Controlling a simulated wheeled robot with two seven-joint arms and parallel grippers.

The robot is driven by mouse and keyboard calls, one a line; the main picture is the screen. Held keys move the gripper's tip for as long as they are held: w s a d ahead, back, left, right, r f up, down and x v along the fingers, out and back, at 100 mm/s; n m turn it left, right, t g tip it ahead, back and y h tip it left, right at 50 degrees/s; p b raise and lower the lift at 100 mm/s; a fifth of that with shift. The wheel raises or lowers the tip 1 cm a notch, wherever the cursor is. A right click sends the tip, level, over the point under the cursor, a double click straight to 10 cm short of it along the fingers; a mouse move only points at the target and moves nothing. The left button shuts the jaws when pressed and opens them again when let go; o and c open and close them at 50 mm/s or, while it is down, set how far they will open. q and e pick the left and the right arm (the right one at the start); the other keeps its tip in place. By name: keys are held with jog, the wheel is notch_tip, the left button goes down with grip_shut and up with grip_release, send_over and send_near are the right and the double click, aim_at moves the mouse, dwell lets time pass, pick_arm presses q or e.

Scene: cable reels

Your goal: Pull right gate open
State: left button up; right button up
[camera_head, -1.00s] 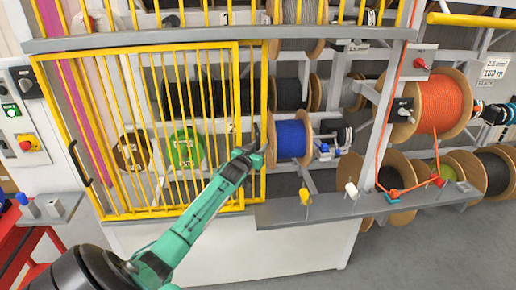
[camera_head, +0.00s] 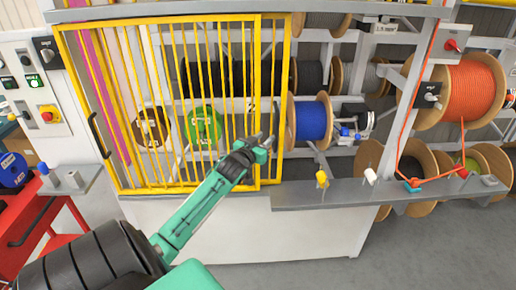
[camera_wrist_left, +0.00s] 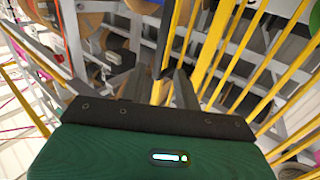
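The yellow barred gates stand at the left of the head view. The front panel (camera_head: 160,188) has a black handle (camera_head: 98,135) at its left edge. A second yellow frame (camera_head: 284,80), behind it, shows past its right edge. My left gripper (camera_head: 264,143) is in front of these right-hand uprights. In the left wrist view its two fingers (camera_wrist_left: 155,88) are apart, with a yellow upright (camera_wrist_left: 160,90) showing between them. I cannot tell whether they touch it. A handle on the right gate cannot be made out. My right gripper is not in view.
A blue reel (camera_head: 312,120) sits just right of the gate, and an orange reel (camera_head: 470,90) further right. A grey shelf ledge (camera_head: 340,192) runs below them. A red cart (camera_head: 40,215) stands at left. The grey floor (camera_head: 420,250) at front right is clear.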

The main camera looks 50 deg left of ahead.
pick_arm(q)
jog(key=shift+b+v, duration=0.4)
jog(key=shift+v, duration=1.45)
